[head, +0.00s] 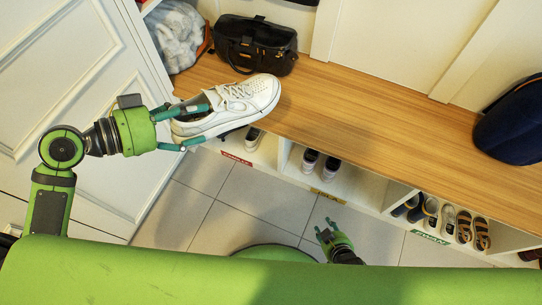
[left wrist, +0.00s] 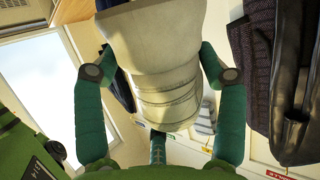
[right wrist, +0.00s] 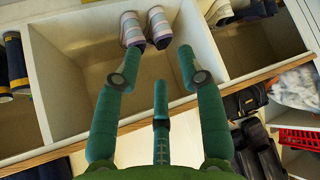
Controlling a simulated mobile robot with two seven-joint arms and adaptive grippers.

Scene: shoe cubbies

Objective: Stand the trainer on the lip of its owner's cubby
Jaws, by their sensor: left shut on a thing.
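The white trainer (head: 245,100) is in my left gripper (head: 192,127) in the head view, toe pointing right, in front of or over the bench's left front edge. The fingers lie on either side of its heel end. In the left wrist view the trainer's pale heel and sole (left wrist: 165,70) fill the space between the fingers. The cubbies below the bench carry a red label (head: 236,157), a yellow label (head: 328,198) and a green label (head: 430,237); their lettering is too small to read surely. My right gripper (head: 332,232) is open and empty, low before the cubbies.
The wooden bench top (head: 365,115) is mostly clear. A black bag (head: 255,45) stands at its back left and a dark blue bag (head: 512,120) at right. Striped shoes (right wrist: 145,28) stand in the cubby facing my right gripper. Sandals (head: 482,233) are at far right.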

